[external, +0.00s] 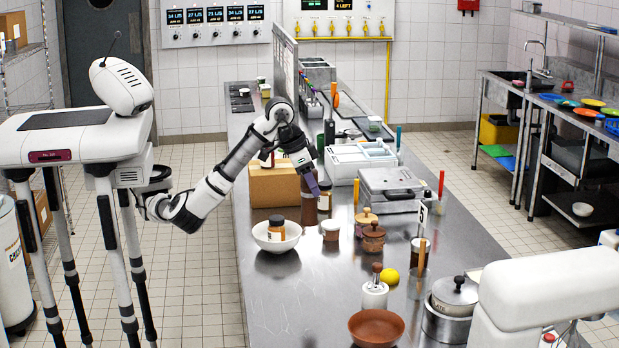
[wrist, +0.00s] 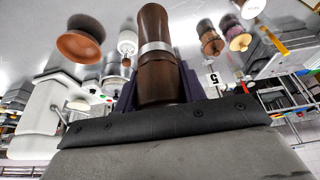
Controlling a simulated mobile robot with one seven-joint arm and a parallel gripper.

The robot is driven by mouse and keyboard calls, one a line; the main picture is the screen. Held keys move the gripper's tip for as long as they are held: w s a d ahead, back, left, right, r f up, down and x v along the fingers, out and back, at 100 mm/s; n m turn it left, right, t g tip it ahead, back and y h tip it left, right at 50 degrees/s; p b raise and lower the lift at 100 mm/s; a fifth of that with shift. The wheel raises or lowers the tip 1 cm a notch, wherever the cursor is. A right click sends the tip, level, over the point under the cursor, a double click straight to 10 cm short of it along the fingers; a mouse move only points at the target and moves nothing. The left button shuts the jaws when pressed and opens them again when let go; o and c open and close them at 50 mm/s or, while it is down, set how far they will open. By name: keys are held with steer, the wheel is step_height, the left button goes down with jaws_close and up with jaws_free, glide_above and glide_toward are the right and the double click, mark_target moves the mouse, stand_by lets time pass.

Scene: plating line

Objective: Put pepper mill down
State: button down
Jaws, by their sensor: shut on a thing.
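The pepper mill (wrist: 156,75) is dark brown with a silver band. In the wrist view it sits between the purple fingers of my gripper (wrist: 158,92), which is shut on it. In the external view my gripper (external: 314,183) is over the steel counter (external: 300,310), and the brown mill (external: 309,210) shows upright just below and left of the fingertips. Its lower end is close to the counter; I cannot tell whether it touches. The jaws partly hide its upper part.
A white bowl (external: 264,237) with a jar (external: 276,229) in it stands front left of the mill. A cardboard box (external: 272,188) is behind. Small jars and a lidded brown pot (external: 373,238) stand to the right. The counter's near left part is clear.

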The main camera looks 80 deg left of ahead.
step_height(320, 180, down, 20)
stand_by(0.5)
steer(key=shift+s+d, duration=0.1)
steer(key=shift+f, duration=0.1)
steer(key=c, duration=0.8)
jaws_free()
steer(key=shift+c, duration=0.2)
steer(key=v, duration=1.2)
steer(key=shift+b, duration=0.35)
